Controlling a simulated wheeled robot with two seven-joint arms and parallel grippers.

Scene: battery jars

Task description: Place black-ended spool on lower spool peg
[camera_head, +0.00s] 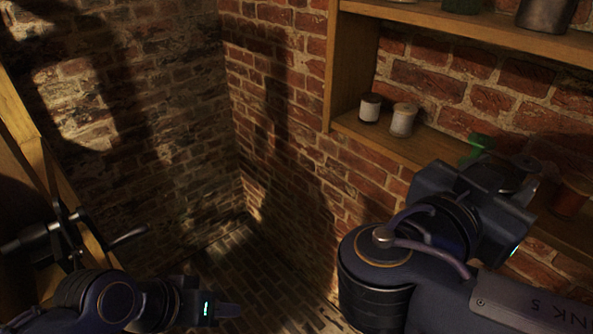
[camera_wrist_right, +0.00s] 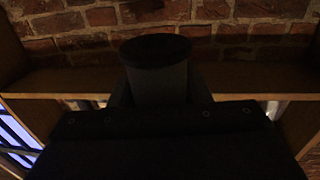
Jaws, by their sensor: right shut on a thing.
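A dark cylinder with a black end, seemingly the black-ended spool (camera_wrist_right: 158,66), stands upright in the right wrist view. My right gripper (camera_wrist_right: 160,98) is shut on it, a finger on each side. In the head view my right gripper (camera_head: 517,172) is at the lower shelf on the right, and the held spool cannot be made out clearly there. My left gripper (camera_head: 226,310) is low at the left, away from the shelf. Its fingers are seen from the side, so its opening cannot be judged. I cannot identify the lower spool peg in either view.
The wooden shelf (camera_head: 350,128) on the brick wall holds a dark-and-white jar (camera_head: 370,107), a pale jar (camera_head: 403,120), a green thing (camera_head: 474,147) and a reddish spool-like thing (camera_head: 571,195). A wooden frame with a dark metal crank (camera_head: 52,238) stands at the left.

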